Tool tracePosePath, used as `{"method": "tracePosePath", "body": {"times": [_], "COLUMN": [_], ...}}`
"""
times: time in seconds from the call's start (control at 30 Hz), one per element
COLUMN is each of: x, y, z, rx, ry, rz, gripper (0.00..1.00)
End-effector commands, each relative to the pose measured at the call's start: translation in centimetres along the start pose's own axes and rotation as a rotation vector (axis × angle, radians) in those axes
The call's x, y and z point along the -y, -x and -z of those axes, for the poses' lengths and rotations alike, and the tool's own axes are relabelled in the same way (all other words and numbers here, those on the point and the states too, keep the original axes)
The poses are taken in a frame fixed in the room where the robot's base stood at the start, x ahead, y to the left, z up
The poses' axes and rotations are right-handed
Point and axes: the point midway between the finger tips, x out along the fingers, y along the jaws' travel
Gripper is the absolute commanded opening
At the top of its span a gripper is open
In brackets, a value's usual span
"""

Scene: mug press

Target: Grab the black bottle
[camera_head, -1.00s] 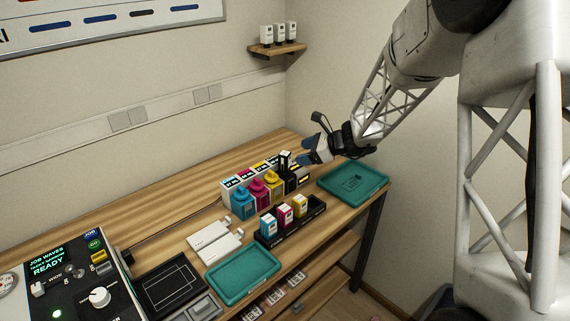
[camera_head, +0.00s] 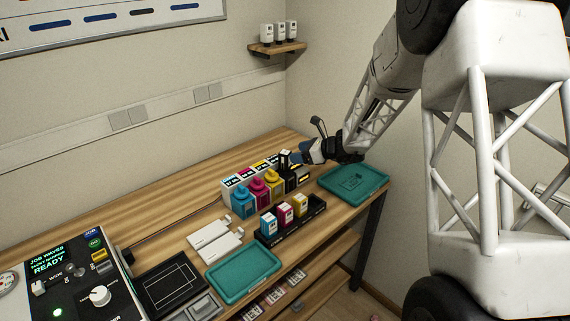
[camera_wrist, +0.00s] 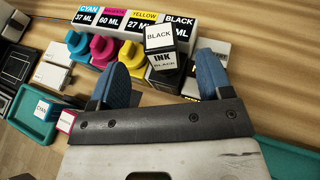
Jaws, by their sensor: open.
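The black bottle (camera_wrist: 163,62) has a white cap-end label reading BLACK and INK lettering on its side. In the head view it (camera_head: 284,160) stands at the right end of the row of ink stations. My gripper (camera_wrist: 160,70) is open and empty. In the wrist view its two blue fingers lie left and right of the bottle, with a gap on each side. In the head view my gripper (camera_head: 299,155) is just right of the bottle. I cannot tell how deep the bottle sits between the fingers.
Cyan (camera_head: 243,202), magenta (camera_head: 257,191) and yellow (camera_head: 273,186) ink units stand left of the bottle. A black rack (camera_head: 317,208) with small cartridges is in front. Teal trays lie at right (camera_head: 376,180) and front (camera_head: 266,265). A wall shelf (camera_head: 290,47) is above.

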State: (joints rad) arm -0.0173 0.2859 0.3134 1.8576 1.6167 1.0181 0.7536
Motion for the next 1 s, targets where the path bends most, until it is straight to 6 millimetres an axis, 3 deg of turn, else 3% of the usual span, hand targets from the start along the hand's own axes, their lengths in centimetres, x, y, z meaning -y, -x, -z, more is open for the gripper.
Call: {"method": "tracePosePath", "body": {"times": [0.17,0.63,1.0], "x": [0.0,0.0,0.0], "y": [-1.2,-1.8,-5.4], "z": [0.0,0.0,0.2], "rx": [-0.001,-0.001,-0.001], "ry": [0.001,0.001,0.0], "rz": [0.0,-0.001,-0.002], "gripper": [0.72,0.72,0.72]}}
